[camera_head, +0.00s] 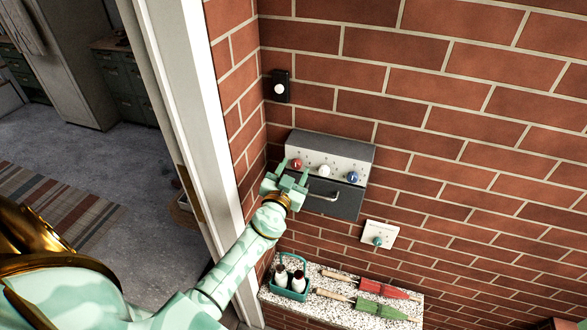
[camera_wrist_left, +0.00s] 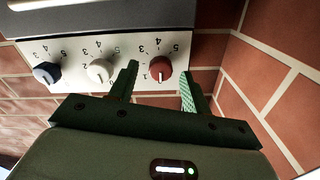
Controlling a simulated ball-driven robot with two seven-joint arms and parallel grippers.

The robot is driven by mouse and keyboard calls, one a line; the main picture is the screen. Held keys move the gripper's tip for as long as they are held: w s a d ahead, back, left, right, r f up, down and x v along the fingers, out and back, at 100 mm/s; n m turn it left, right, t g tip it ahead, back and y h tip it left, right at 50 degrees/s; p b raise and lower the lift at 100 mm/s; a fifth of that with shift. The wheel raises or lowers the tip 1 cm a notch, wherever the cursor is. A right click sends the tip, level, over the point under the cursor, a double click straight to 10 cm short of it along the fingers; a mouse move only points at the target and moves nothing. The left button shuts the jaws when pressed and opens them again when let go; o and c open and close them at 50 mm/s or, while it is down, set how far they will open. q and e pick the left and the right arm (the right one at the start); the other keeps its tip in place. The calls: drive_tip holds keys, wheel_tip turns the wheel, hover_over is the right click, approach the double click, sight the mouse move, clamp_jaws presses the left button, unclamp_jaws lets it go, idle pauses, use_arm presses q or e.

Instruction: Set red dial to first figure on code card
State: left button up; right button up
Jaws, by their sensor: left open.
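The red dial (camera_head: 297,163) is the leftmost of three dials on the pale sloping face of a grey wall box (camera_head: 335,149). In the left wrist view the red dial (camera_wrist_left: 160,69) lies between my left gripper's fingertips. Its white mark points down in that picture, near a small 1. My left gripper (camera_head: 293,171) is open, one finger on each side of the dial in the wrist view (camera_wrist_left: 159,68); I cannot tell whether they touch it. A white wall plate (camera_head: 370,231) with faint marks and a teal piece hangs below right; I cannot tell if it is the code card.
A white dial (camera_head: 324,171) and a blue dial (camera_head: 352,177) sit beside the red one. Below is a drawer-like front with a handle (camera_head: 324,197). A door frame (camera_head: 190,110) stands left.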

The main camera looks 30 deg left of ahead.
use_arm(q)
drive_tip(key=shift+w+a, duration=0.1)
drive_tip(key=shift+w, duration=0.1)
drive_tip(key=shift+c, duration=0.3)
drive_tip(key=c, duration=0.9)
drive_tip(key=shift+c, duration=0.2)
